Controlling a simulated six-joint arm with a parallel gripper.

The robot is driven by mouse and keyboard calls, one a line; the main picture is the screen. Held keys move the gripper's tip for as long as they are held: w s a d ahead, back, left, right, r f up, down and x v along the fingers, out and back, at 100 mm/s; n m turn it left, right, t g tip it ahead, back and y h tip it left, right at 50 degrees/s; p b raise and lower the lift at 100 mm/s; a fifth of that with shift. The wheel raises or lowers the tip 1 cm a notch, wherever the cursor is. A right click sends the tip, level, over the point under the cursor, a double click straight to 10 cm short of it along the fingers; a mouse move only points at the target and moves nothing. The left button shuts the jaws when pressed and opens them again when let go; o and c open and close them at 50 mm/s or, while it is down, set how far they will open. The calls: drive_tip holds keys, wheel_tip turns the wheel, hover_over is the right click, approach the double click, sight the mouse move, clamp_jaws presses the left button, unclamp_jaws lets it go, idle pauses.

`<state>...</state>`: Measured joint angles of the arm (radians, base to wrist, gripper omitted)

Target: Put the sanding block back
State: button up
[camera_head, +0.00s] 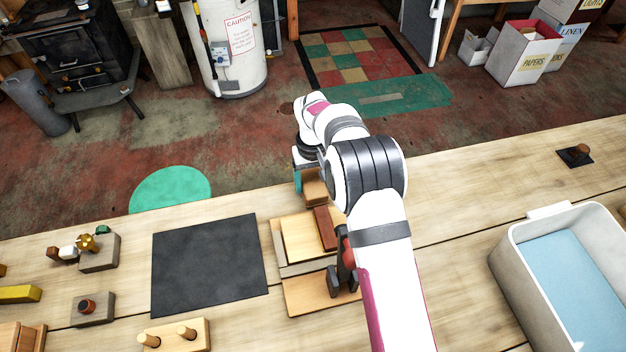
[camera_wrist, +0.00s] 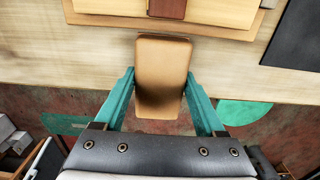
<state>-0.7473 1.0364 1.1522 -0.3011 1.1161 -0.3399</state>
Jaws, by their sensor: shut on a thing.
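The sanding block, a tan-brown block with rounded edges (camera_wrist: 163,60), is between the two teal fingers of my gripper (camera_wrist: 160,85) in the wrist view. My gripper is shut on it. In the head view the block (camera_head: 315,188) shows just beyond the wooden tray (camera_head: 298,308), near the bench's far edge, partly covered by my arm. The tray holds pale wood pieces and a reddish-brown bar (camera_head: 325,228). In the wrist view the tray (camera_wrist: 110,20) lies apart from the block, at the top.
A dark mat (camera_head: 185,265) lies left of the tray. A white tub with blue inside (camera_head: 515,265) stands at right. A small black pad with a brown knob (camera_head: 580,150) lies far right.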

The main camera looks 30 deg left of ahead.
sight(313, 180)
drive_tip(key=shift+f, duration=0.55)
drive_tip(key=o, duration=1.3)
wheel_tip(313, 180, up, 13)
drive_tip(key=s+d+r+m, duration=0.25)
drive_tip(key=d+r, duration=0.25)
drive_tip(key=d, duration=0.4)
drive_tip(key=s+d+r+m, duration=0.1)
drive_tip(key=d+r+m, duration=0.2)
drive_tip(key=d+r, duration=0.35)
drive_tip(key=s+d+m+y, duration=0.1)
drive_tip(key=s+d+m, duration=0.4)
drive_tip(key=s+d, duration=0.7)
drive_tip(key=s+d+f+m, duration=0.1)
drive_tip(key=s, duration=0.2)
drive_tip(key=s+d+f+m, duration=0.1)
drive_tip(key=s+d, duration=0.1)
drive_tip(key=s, duration=0.1)
drive_tip(key=s+d+f+m, duration=0.1)
drive_tip(key=s+f+m, duration=0.1)
drive_tip(key=s, duration=0.1)
drive_tip(key=shift+s+d+y, duration=0.2)
drive_tip(key=shift+s+y, duration=0.2)
